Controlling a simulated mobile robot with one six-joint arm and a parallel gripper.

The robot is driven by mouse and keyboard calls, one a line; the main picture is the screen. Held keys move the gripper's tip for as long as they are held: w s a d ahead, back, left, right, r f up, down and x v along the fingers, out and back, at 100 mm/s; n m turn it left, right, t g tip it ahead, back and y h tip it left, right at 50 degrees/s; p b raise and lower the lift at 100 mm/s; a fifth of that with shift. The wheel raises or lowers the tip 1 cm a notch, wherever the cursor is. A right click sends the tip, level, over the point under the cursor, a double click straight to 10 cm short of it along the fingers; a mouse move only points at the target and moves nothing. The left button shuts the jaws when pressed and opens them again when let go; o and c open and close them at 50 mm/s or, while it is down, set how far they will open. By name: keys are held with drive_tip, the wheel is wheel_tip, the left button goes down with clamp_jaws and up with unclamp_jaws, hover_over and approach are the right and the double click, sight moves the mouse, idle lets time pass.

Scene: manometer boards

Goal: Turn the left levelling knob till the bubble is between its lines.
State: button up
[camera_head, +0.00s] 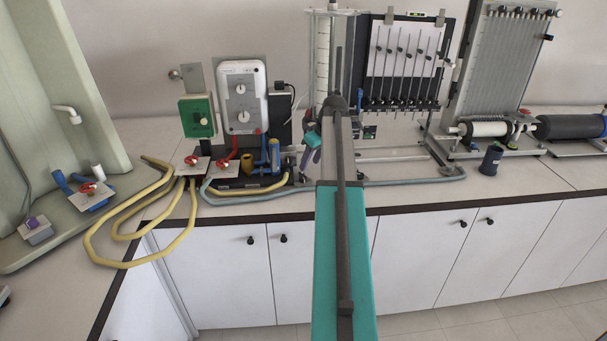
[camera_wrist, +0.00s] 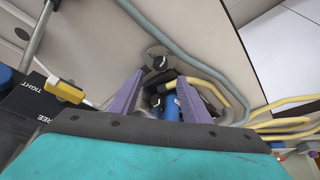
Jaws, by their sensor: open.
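The middle manometer board (camera_head: 402,60) stands upright on the bench with a row of tubes. A small bubble vial (camera_head: 416,14) sits on its top edge; its bubble and lines are too small to read. My gripper (camera_head: 312,158) is low by the bench, left of this board. In the wrist view my gripper (camera_wrist: 161,76) has two purple fingers spread apart with nothing clasped. A dark round knob-like part (camera_wrist: 157,58) lies just beyond the fingertips; I cannot tell whether it is the left levelling knob. A blue pipe (camera_wrist: 172,106) shows between the fingers.
Another board (camera_head: 500,65) stands at the right. A dark cup (camera_head: 491,160) stands on the right bench. In the wrist view a black plate (camera_wrist: 35,105) reads TIGHT and FREE.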

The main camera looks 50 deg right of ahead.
sight(303, 177)
drive_tip(key=shift+p+x, duration=1.15)
drive_tip(key=shift+x, duration=3.15)
drive_tip(key=shift+c, duration=0.4)
drive_tip(key=c, duration=1)
drive_tip(key=shift+o, duration=0.2)
drive_tip(key=shift+a+m+b, duration=0.1)
drive_tip(key=shift+m+b, duration=0.3)
drive_tip(key=shift+m, duration=0.1)
drive_tip(key=m+h+b, duration=0.2)
drive_tip(key=m, duration=0.1)
drive_tip(key=shift+w+a+m, duration=0.1)
drive_tip(key=shift+m, duration=0.3)
drive_tip(key=shift+m+g+h+b, duration=0.4)
drive_tip(key=shift+m+g, duration=0.1)
drive_tip(key=shift+m, duration=1)
